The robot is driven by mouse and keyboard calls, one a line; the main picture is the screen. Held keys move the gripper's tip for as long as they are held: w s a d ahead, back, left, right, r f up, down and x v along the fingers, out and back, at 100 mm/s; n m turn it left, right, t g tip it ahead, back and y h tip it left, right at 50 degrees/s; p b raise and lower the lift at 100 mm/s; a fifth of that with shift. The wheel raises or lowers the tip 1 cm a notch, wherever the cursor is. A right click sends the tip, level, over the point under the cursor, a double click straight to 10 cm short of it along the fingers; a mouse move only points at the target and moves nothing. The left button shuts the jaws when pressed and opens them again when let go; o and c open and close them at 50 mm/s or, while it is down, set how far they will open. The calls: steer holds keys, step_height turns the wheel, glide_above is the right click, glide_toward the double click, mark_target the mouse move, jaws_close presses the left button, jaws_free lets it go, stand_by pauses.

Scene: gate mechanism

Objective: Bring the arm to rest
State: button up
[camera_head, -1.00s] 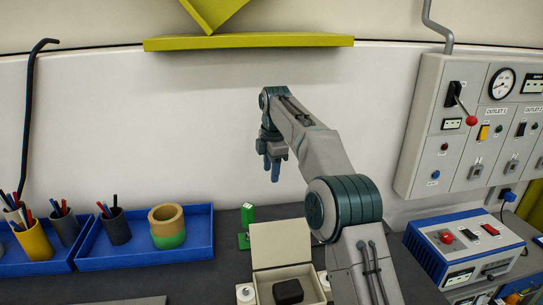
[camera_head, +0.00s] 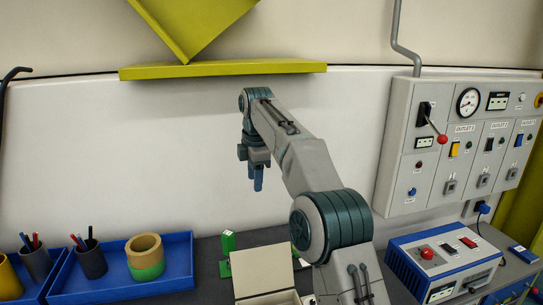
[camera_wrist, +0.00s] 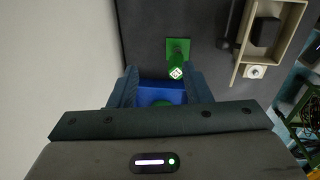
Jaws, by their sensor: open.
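My gripper (camera_head: 255,178) hangs in the air in front of the white wall, below the yellow-green shelf, with its fingers pointing down. In the wrist view my gripper (camera_wrist: 161,88) is open, its two dark fingers apart. No held object shows between them. Far below the fingers, a green block on a stand (camera_wrist: 177,62) and a blue surface show in the gap. My arm is raised and bent, reaching from the lower right of the head view toward the wall.
An open beige box (camera_head: 262,270) and a green stand (camera_head: 227,248) are on the dark table. Blue trays (camera_head: 185,262) with pen cups are at left. A grey switch panel (camera_head: 455,145) hangs at right above a blue-white power unit (camera_head: 445,258). A yellow-green shelf (camera_head: 225,69) is above.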

steer(key=s+d+f+m+t+b, duration=0.1)
steer(key=s+d+m+t+b, duration=0.15)
steer(key=s+d+m, duration=1.15)
steer(key=s+d+f+m+b, duration=0.1)
steer(key=s+d+f+m, duration=0.3)
steer(key=s+f, duration=0.3)
steer(key=s+d+f+m+b, duration=0.2)
steer(key=s+f, duration=0.6)
steer(key=s, duration=0.8)
steer(key=d+m, duration=0.2)
steer(key=d, duration=0.1)
steer(key=shift+h, duration=0.3)
